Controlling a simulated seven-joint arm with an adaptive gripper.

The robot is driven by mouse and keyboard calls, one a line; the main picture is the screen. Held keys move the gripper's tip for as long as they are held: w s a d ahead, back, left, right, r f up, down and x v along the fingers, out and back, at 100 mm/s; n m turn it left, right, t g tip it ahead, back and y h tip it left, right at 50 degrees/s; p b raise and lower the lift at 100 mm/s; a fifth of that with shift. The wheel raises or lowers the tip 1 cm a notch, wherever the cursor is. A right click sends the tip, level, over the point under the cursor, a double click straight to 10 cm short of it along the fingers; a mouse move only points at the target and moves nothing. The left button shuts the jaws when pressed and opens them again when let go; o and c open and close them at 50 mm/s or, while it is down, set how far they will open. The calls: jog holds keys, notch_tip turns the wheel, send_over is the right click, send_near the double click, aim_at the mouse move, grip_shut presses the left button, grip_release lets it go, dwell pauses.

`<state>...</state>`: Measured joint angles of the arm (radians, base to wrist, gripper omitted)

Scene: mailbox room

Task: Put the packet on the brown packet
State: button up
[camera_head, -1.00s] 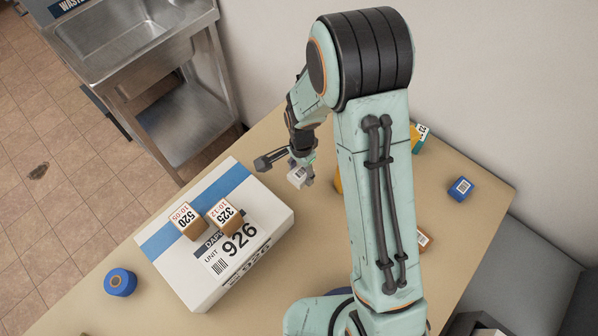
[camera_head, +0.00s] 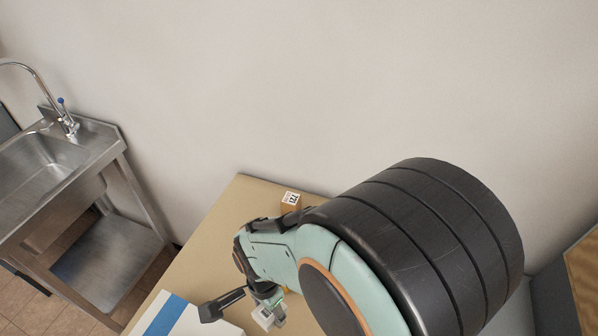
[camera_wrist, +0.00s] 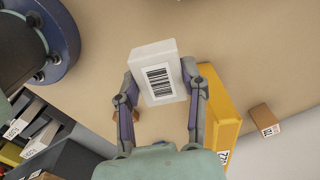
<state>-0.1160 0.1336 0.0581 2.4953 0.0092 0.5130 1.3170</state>
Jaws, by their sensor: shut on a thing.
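My gripper (camera_wrist: 160,90) is shut on a small white packet (camera_wrist: 152,56) with a barcode, gripped by its two sides. In the head view the white packet (camera_head: 262,319) shows at the bottom edge, by my fingertips, just right of a large white box. In the wrist view a small brown packet (camera_wrist: 262,118) with a white label lies apart from my gripper, to the right. I cannot tell whether these two are the same.
A yellow box (camera_wrist: 224,116) lies close beside my right finger. The large white box with a blue stripe (camera_head: 168,318) is partly cut off. A steel sink (camera_head: 50,170) stands left of the tan table (camera_head: 215,245). Shelves with boxes (camera_wrist: 40,140) show at lower left.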

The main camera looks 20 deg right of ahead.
jog(key=s+d+f+m, duration=0.1)
jog(key=s+d+m, duration=0.1)
jog(key=d+m, duration=0.7)
jog(key=s+d+f+m, duration=0.15)
jog(key=d+m, duration=0.25)
jog(key=d, duration=0.8)
jog(key=shift+m, duration=0.4)
jog(key=f, duration=0.2)
jog(key=s+f, duration=0.1)
jog(key=f, duration=0.4)
jog(key=shift+s+d+f, duration=0.15)
jog(key=shift+s+d, duration=0.15)
jog(key=shift+d, duration=0.1)
jog(key=shift+f, duration=0.25)
jog(key=shift+f, duration=0.15)
jog(key=o, duration=1.1)
jog(key=shift+o, duration=0.2)
